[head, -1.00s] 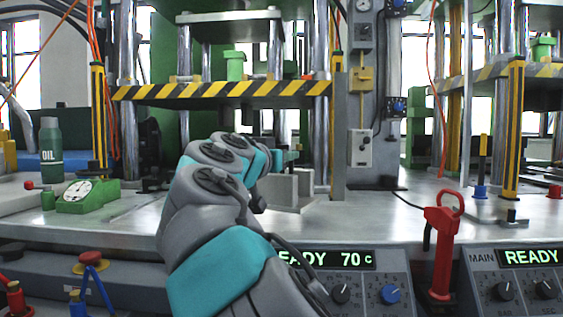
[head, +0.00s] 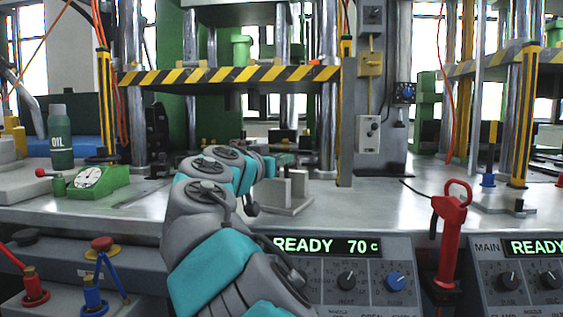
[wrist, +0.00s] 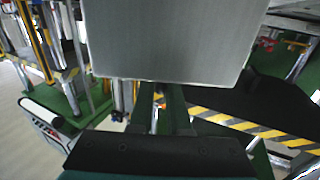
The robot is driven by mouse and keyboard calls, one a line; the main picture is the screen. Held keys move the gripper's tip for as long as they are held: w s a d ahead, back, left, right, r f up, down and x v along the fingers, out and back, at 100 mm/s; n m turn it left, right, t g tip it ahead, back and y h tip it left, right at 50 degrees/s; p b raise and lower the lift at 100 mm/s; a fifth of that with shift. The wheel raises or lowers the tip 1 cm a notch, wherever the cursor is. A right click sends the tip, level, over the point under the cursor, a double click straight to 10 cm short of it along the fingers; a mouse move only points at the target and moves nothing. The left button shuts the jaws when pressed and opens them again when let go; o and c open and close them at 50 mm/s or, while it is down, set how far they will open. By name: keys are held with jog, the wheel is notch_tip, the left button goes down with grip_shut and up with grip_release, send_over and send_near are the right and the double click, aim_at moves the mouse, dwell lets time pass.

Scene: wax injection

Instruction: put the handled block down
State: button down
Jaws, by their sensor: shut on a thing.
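In the wrist view a grey, flat-faced block (wrist: 170,40) fills the top middle, right at the fingers of my gripper (wrist: 173,98). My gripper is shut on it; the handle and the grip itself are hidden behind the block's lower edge. In the head view my arm reaches forward over the steel bench toward the press, and its own links hide most of the gripper. I cannot make out the held block clearly there.
A striped press plate (head: 230,75) hangs above. An oil bottle (head: 60,138) and green dial gauge (head: 98,181) are left; a red-handled tool (head: 450,235) is right. Bench between plates and tool is clear.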

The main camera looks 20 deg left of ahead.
jog(key=shift+r, duration=0.1)
jog(key=c, duration=0.9)
grip_release()
jog(key=shift+s, duration=0.1)
jog(key=s, duration=0.4)
jog(key=s+a+b, duration=0.1)
jog(key=s, duration=0.2)
jog(key=s+a, duration=0.1)
jog(key=s, duration=0.3)
jog(key=shift+s, duration=0.35)
